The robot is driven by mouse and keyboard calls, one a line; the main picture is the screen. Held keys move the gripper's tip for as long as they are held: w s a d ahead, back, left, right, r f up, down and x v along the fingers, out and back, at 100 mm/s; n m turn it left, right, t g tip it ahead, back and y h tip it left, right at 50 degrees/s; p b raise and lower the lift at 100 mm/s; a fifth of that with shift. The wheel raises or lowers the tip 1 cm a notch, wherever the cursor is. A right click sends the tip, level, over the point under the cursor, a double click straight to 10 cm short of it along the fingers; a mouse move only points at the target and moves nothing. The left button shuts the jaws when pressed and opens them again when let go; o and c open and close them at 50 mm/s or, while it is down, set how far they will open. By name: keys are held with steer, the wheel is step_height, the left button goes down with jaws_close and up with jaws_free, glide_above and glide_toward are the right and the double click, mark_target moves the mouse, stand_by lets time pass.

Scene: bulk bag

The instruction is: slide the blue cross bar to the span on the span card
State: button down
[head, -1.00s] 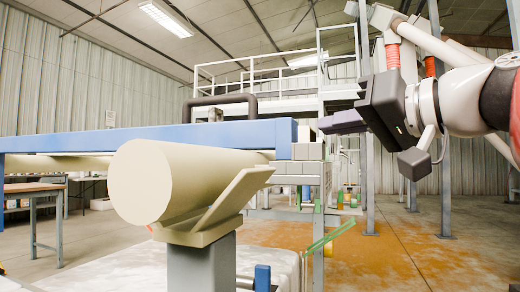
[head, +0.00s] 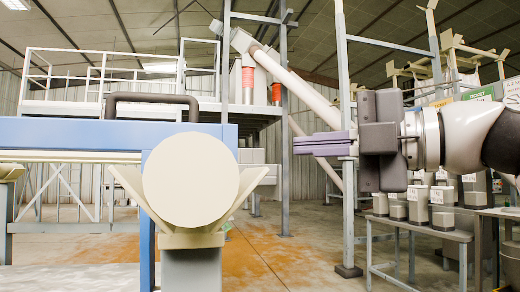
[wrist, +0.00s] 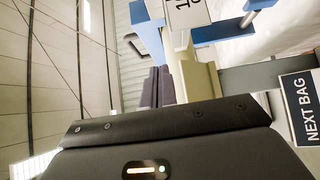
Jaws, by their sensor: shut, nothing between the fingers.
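The blue cross bar (head: 70,132) runs level across the left of the head view, with a dark loop handle (head: 152,102) on top. Part of the bar shows at the top of the wrist view (wrist: 138,12). My gripper (head: 295,145) is right of the bar at about its height, purple fingers shut, empty and pointing left; they appear apart from the bar. The fingers also show in the wrist view (wrist: 157,85). A white card (wrist: 187,12) with partly cut-off figures is at the top of the wrist view; I cannot tell whether it is the span card.
A cream roll (head: 190,183) lies in a V-shaped cradle on a post, in front of the bar. A NEXT BAG sign (wrist: 300,100) is at the wrist view's right. A bench (head: 425,232) with labelled grey containers stands right. Open floor (head: 300,250) lies between.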

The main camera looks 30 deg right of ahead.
mark_target(245, 153)
steer(key=x, duration=0.3)
steer(key=d+x, duration=0.1)
steer(key=x, duration=0.3)
steer(key=w+d+p+x, duration=0.1)
steer(key=x, duration=0.3)
steer(key=shift+w+a, duration=0.15)
steer(key=shift+w, duration=0.6)
steer(key=shift+w+d, duration=0.3)
steer(key=shift+w, duration=0.3)
steer(key=shift+s+f+b, duration=0.1)
steer(key=shift+b, duration=0.25)
